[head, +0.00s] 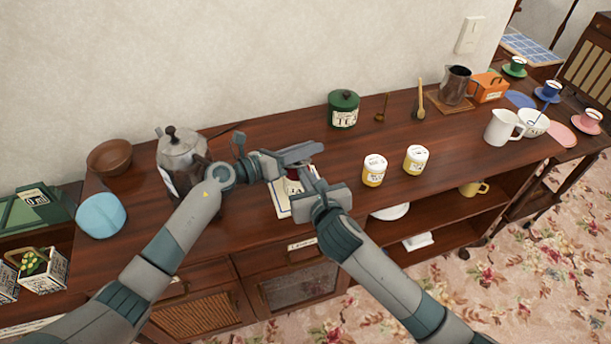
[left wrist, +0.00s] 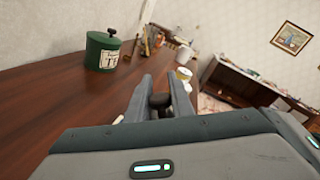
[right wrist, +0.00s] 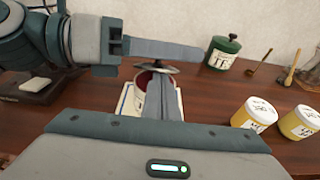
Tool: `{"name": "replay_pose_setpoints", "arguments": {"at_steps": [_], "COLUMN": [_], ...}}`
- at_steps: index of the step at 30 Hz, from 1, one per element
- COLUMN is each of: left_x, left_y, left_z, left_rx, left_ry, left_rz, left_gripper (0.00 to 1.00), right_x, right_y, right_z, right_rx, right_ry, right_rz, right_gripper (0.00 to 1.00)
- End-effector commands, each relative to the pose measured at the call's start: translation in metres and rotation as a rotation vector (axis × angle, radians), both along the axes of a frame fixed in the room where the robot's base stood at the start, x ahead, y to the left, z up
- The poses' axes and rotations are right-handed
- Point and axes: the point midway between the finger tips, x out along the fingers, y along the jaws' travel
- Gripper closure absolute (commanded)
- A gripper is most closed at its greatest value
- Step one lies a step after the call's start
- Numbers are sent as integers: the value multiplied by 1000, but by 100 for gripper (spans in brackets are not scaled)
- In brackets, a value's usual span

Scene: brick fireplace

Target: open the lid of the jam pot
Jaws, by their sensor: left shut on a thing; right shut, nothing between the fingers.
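The jam pot (head: 293,186) stands on a white mat (head: 280,204) near the cabinet top's front edge, partly hidden by my grippers; its dark red shows. In the right wrist view the pot (right wrist: 141,86) is behind my right fingers, with a dark lid (right wrist: 159,68) at its top. I cannot tell whether the lid touches the rim. My left gripper (head: 308,151) is over the pot, shut on a dark knob (left wrist: 160,101), apparently the lid's. My right gripper (head: 308,178) is shut and empty, close in front of the pot.
Two yellow-and-white jars (head: 374,171) (head: 415,160) stand to the right. A green tea canister (head: 343,110) is behind. A metal coffee pot (head: 182,155) and a brown bowl (head: 110,158) are at the left. The wood between canister and jars is clear.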

Motion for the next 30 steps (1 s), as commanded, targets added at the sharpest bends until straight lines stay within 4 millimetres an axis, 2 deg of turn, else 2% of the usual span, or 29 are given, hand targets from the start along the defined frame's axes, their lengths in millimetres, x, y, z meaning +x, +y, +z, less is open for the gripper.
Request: {"name": "replay_pose_setpoints", "arguments": {"at_steps": [4,14,15,16,17,25,30], "left_x": [0,-3,-3,-3,-3,-4,-9], "left_y": [0,-2,-2,-2,-2,-1,6], "left_z": [0,-5,-5,-5,-5,-5,-5], "left_rx": [1,4,5,5,5,5,5], "left_ry": [0,7,7,7,8,7,9], "left_rz": [0,-6,-6,-6,-7,-8,-8], "left_gripper": [100,100,70,63,60,60,60], "right_x": [5,7,8,8,8,7,7], "right_y": [1,1,1,1,1,2,1], "right_z": [10,16,16,16,16,17,17], "right_rx": [-1,2,3,3,3,3,4], "right_ry": [-6,-13,-14,-14,-14,-15,-14], "right_rz": [1,-2,-2,-2,-2,0,0], "right_gripper": [100,100,100,100,100,100,100]}}
